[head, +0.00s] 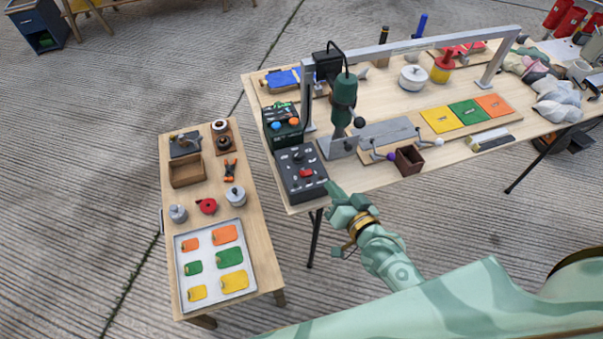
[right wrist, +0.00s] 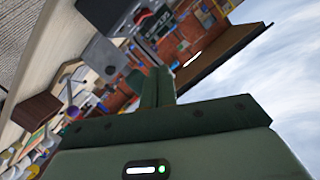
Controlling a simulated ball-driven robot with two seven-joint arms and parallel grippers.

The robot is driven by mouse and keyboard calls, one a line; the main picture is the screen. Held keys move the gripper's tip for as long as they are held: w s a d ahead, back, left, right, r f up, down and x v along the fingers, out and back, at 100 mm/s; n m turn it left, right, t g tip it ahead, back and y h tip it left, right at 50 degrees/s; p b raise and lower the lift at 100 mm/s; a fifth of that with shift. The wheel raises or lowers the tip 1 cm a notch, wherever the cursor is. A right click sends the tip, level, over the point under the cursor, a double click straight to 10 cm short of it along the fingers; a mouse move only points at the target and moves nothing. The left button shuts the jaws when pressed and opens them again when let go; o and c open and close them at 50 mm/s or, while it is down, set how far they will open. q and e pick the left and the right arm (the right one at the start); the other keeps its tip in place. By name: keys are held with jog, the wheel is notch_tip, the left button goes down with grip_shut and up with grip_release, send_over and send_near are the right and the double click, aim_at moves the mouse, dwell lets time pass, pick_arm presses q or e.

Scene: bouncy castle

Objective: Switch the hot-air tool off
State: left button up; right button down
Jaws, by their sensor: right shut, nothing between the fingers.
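The green hot-air tool (head: 344,92) stands upright in a holder on the near left part of the long table. A dark control box (head: 298,183) with a red switch (head: 306,173) and small knobs sits at the table's near left corner. Which way the switch is set is too small to tell. A second dark box (head: 283,136) with a blue and an orange knob stands behind it. My right gripper (head: 333,188) is shut and empty, just right of the control box near the table's front edge. Its closed fingers show in the right wrist view (right wrist: 156,86). My left gripper is out of view.
A grey metal frame (head: 420,43) spans the long table. A small brown box (head: 409,160) and a board with yellow, green and orange squares (head: 468,113) lie right of the tool. A lower side table (head: 254,210) with a white tag tray (head: 213,290) stands left.

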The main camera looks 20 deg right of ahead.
jog(key=shift+f, duration=0.1)
jog(key=b, duration=0.3)
send_over(307, 183)
jog(key=d, duration=0.2)
jog(key=shift+w+f, duration=0.2)
jog(key=shift+f, duration=1)
jog(key=shift+s+a+f+b, duration=0.1)
jog(key=shift+a+f+b, duration=0.2)
jog(key=shift+f, duration=0.3)
jog(key=shift+a+f+b, duration=0.2)
jog(key=shift+a+f, duration=0.1)
jog(key=shift+f, duration=0.3)
jog(key=shift+a+f, duration=0.35)
jog(key=shift+f, duration=0.05)
